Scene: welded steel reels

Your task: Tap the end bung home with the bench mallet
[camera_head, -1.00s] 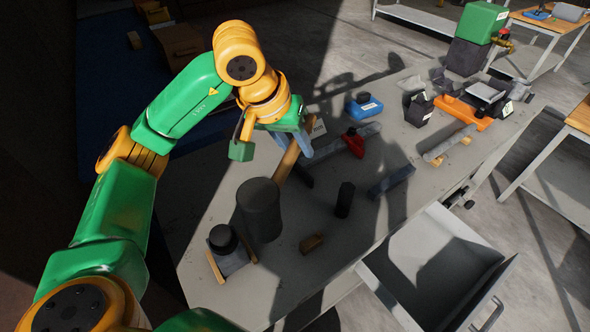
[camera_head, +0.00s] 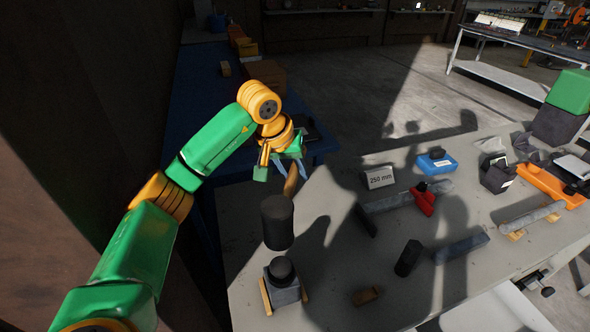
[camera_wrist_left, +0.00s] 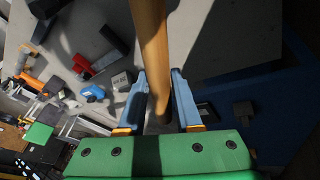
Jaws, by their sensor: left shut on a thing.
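The bench mallet has a dark cylindrical head (camera_head: 277,222) and a wooden handle (camera_head: 291,182). My left gripper (camera_head: 288,165) is shut on that handle. In the left wrist view the handle (camera_wrist_left: 152,40) runs up between the two blue fingers (camera_wrist_left: 160,98), and the mallet head is out of that view. The end bung (camera_head: 281,269), a dark round cap, sits on a grey piece (camera_head: 284,292) between wooden strips. The mallet head shows just above the bung in the head view, with a small gap between them. My right gripper is not in view.
An open drawer (camera_head: 490,312) juts out at the front.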

